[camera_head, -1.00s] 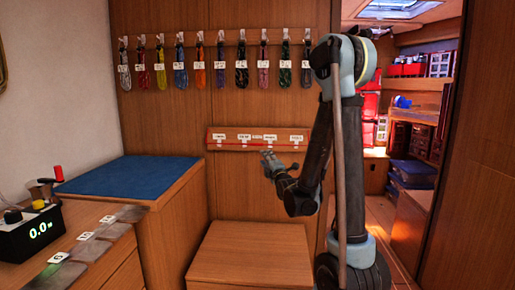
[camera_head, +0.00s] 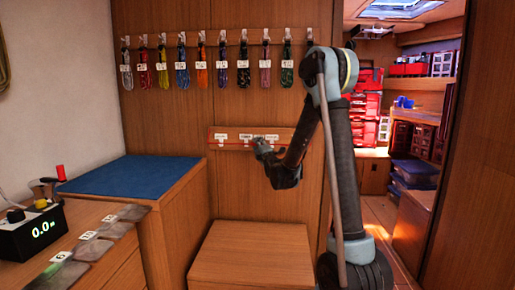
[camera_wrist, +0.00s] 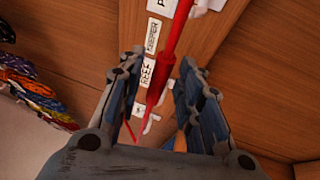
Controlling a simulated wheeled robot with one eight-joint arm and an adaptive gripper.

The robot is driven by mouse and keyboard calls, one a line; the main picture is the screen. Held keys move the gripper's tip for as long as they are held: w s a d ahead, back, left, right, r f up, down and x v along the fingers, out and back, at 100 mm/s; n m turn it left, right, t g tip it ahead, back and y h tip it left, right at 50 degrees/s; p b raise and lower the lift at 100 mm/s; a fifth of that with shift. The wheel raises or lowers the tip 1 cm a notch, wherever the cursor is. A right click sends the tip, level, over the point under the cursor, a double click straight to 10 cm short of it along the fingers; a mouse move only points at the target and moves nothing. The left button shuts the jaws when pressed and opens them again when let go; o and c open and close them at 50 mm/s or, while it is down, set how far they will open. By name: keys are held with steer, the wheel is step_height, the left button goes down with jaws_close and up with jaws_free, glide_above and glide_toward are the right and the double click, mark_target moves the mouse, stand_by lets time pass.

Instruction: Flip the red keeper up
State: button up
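The red keeper (camera_wrist: 176,35) is a thin red bar along a wooden board (camera_head: 284,132) with white labels on the back wall. In the head view its left part (camera_head: 232,148) shows low on the board; my gripper and arm cover the rest. My gripper (camera_head: 262,147) is at the board, near the keeper's middle. In the wrist view my gripper (camera_wrist: 160,58) has its two fingers apart, with the keeper running through the view between them. I cannot tell whether a finger touches it. A thin red cord hangs by the left finger.
Several coiled lines (camera_head: 203,65) hang on hooks above the board. A wooden box (camera_head: 250,255) stands below, and a blue-topped counter (camera_head: 120,173) is at left. A black meter (camera_head: 32,232) reads 0.0. A doorway opens at right.

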steer(key=shift+w+a, duration=0.1)
steer(key=shift+w, duration=0.15)
jaws_close()
